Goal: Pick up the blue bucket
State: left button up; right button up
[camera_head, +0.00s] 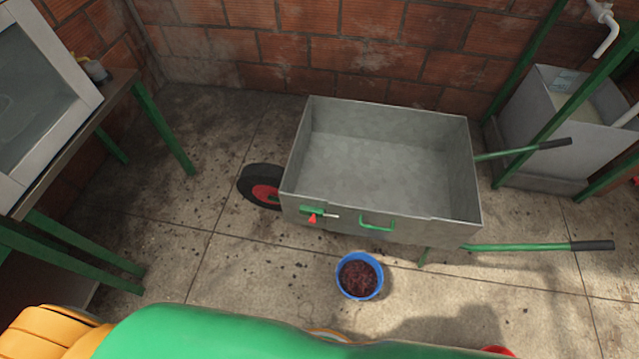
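The blue bucket (342,286) stands upright on the concrete floor, just in front of the wheelbarrow. It holds a dark red-brown mass (359,278) that looks like small fruit or pulp. No handle can be made out on it. Neither of my grippers shows in the head view, so their distance from the bucket cannot be seen.
A grey metal wheelbarrow (300,165) with an empty tray stands close behind the bucket; its green handles (520,247) point right. A green-legged table (110,100) is at left. A large green and yellow object (200,332) fills the near edge. Floor left of the bucket is clear.

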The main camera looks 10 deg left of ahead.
aim_at(359, 277)
jog(key=k+l, duration=0.15)
jog(key=k, duration=0.25)
jog(key=k+l, duration=0.15)
jog(key=k, duration=0.3)
jog(key=k+l, duration=0.1)
jog(key=k, duration=0.3)
jog(key=z, duration=0.05)
